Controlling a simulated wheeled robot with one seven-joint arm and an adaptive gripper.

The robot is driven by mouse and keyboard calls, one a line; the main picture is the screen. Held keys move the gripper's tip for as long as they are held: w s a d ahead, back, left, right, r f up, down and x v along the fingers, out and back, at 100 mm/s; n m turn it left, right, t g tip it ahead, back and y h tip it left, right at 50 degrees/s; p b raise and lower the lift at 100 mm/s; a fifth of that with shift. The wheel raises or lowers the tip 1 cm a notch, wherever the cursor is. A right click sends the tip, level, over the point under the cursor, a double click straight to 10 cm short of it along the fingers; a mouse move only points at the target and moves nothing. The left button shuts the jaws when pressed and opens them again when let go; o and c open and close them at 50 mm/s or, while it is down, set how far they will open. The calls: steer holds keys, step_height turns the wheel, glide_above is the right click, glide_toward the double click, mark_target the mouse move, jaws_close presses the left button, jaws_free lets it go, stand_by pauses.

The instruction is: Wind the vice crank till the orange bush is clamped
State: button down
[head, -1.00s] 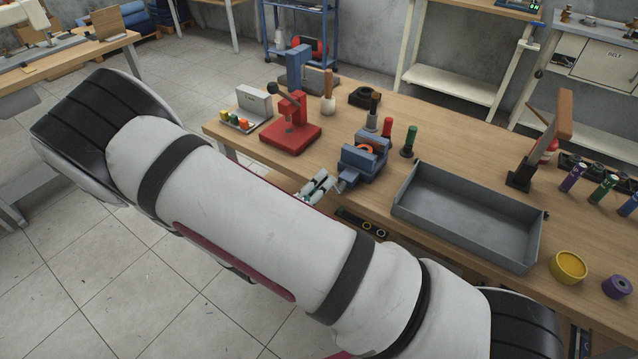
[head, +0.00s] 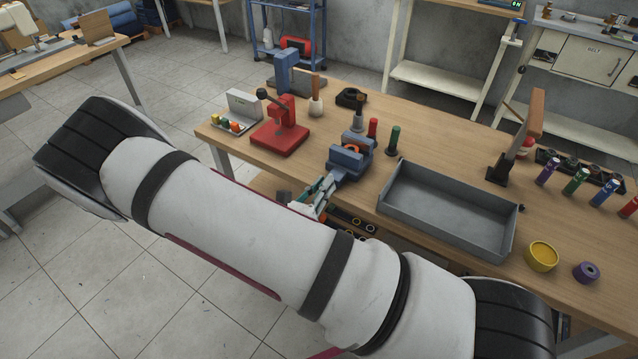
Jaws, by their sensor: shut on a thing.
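The blue vice (head: 346,165) stands at the near edge of the wooden bench. The orange bush (head: 353,149) sits between its jaws, with only its top showing. At this size I cannot tell whether the jaws touch it. My gripper (head: 325,189) is just off the bench edge at the vice's near side, partly hidden behind my arm. It is shut at the vice crank, whose handle is mostly hidden by the fingers.
A grey tray (head: 446,208) lies right of the vice. A red press (head: 280,128) stands to the left. A red bottle (head: 373,128) and a green bottle (head: 394,140) stand close behind the vice. A yellow tub (head: 541,256) and purple roll (head: 587,272) lie at the right.

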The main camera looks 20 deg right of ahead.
steer(key=shift+s+d+f+m, duration=0.1)
steer(key=shift+s+d+m, duration=0.2)
steer(key=shift+m, duration=0.4)
steer(key=shift+s, duration=0.1)
steer(key=c, duration=1.6)
jaws_free()
steer(key=shift+a, duration=0.1)
steer(key=shift+s+a, duration=0.1)
steer(key=shift+a, duration=0.15)
steer(key=v, duration=1.1)
steer(key=shift+s+a, duration=0.15)
